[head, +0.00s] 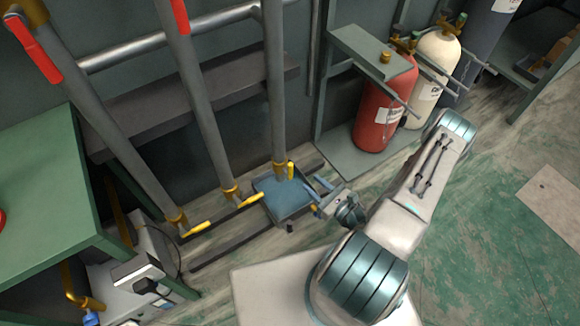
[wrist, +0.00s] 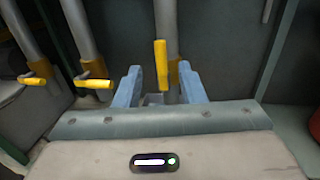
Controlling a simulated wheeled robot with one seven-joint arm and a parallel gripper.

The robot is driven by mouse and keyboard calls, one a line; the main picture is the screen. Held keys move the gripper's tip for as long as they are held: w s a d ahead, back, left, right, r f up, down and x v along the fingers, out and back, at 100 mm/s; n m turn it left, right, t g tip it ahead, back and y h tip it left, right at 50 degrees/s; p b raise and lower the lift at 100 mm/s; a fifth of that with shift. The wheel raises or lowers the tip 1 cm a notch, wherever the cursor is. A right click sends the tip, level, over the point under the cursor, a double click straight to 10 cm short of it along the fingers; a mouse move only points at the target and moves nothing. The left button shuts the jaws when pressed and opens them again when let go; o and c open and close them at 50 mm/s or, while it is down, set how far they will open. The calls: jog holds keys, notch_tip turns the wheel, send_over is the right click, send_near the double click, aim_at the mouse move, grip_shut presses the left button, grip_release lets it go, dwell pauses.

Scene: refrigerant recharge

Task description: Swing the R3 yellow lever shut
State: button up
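Three grey pipes end low down in brass valves with yellow levers. The rightmost yellow lever (head: 290,171) stands along its pipe and also shows upright in the wrist view (wrist: 161,66). No R3 label is readable; I take this rightmost lever as R3. The middle lever (head: 250,201) and the left lever (head: 200,226) stick out sideways from their pipes. My gripper (head: 313,197) is just right of the rightmost valve. In the wrist view my gripper (wrist: 160,80) is open, its blue fingers apart, with the lever appearing between them; contact cannot be told.
A blue tray (head: 284,207) lies on the floor below the rightmost pipe. A red cylinder (head: 383,115) and a cream cylinder (head: 434,62) stand in a rack at the back right. A green table (head: 45,195) is at left.

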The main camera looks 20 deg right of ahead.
aim_at(292, 167)
jog(key=b+x, duration=0.2)
jog(key=x, duration=0.9)
jog(key=shift+a, duration=0.1)
grip_shut()
